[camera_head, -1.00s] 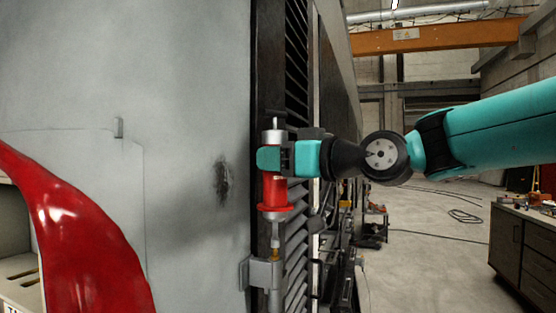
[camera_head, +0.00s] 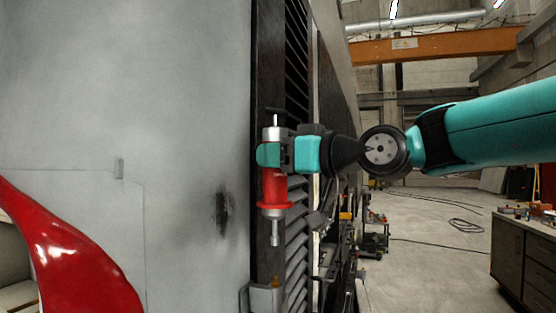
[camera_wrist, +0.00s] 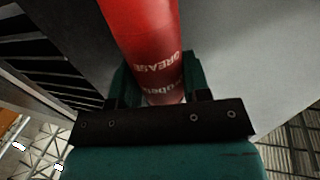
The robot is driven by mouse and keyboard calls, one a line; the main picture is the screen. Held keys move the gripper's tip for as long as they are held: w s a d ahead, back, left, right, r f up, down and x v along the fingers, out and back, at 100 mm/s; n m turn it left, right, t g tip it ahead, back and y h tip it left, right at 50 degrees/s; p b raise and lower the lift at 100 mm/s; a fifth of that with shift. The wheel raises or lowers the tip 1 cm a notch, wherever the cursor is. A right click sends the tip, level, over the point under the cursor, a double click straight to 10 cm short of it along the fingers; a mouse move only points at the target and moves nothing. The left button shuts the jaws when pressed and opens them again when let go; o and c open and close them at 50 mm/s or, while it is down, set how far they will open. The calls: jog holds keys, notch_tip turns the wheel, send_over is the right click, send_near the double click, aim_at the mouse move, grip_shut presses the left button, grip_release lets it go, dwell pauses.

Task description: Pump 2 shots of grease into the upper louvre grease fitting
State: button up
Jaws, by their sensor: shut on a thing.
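The grease gun (camera_head: 273,187) is a red cylinder with silver ends and a red flange near its lower end. It stands upright with its nozzle (camera_head: 275,238) pointing down. My gripper (camera_head: 274,155) is shut around its upper body. The wrist view shows the red barrel with white "GREASE" lettering (camera_wrist: 150,65) between the fingers. A small amber fitting (camera_head: 277,283) sits on a grey bracket (camera_head: 263,298) beside the louvres. The nozzle hangs above the fitting with a clear gap between them.
The louvre slats (camera_head: 297,245) run close behind the gun. A large grey coach panel (camera_head: 150,100) fills the left, with a curved red part (camera_head: 75,255) low down. A workbench (camera_head: 522,255) stands at the far right. The floor (camera_head: 440,240) between is mostly open, with cables.

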jog(key=shift+s+d+b, duration=0.2)
jog(key=shift+d+b, duration=0.2)
jog(key=shift+d, duration=0.2)
jog(key=shift+s+d+b, duration=0.2)
jog(key=shift+d+b, duration=0.2)
jog(key=shift+d, duration=0.15)
jog(key=shift+s+d+b, duration=0.35)
jog(key=shift+d+b, duration=0.05)
jog(key=shift+d, duration=0.45)
jog(key=shift+s+d+b, duration=0.3)
jog(key=shift+d+b, duration=0.1)
jog(key=shift+d, duration=0.5)
jog(key=shift+s+d+b, duration=0.35)
jog(key=shift+d+b, duration=0.05)
jog(key=shift+d, duration=0.45)
